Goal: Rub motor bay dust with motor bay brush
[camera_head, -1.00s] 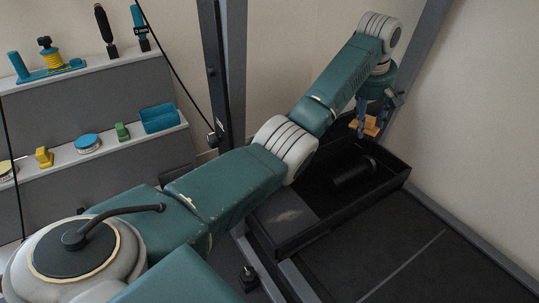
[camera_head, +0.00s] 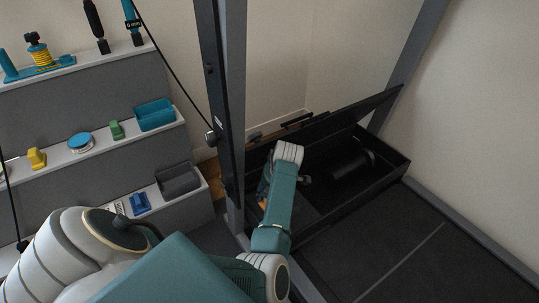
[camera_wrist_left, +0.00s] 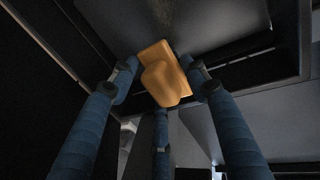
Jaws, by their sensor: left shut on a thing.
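The orange motor bay brush (camera_wrist_left: 160,75) is gripped between the blue fingers of my left gripper (camera_wrist_left: 158,88). In the head view only a sliver of the brush (camera_head: 262,203) shows beside my forearm. My left gripper (camera_head: 264,188) is over the near left part of the open black motor bay (camera_head: 385,172), mostly hidden by my arm. In the wrist view a faint brownish dust patch (camera_wrist_left: 168,14) shows on the dark surface beyond the brush. I cannot tell whether the brush touches it. My right gripper is out of view.
A black cylindrical motor (camera_head: 350,167) lies in the bay, with a raised lid (camera_head: 345,120) behind. A grey upright post (camera_head: 232,110) stands left of the bay. A stepped shelf (camera_head: 100,95) with small items stands at left. The treadmill deck (camera_head: 400,250) is clear.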

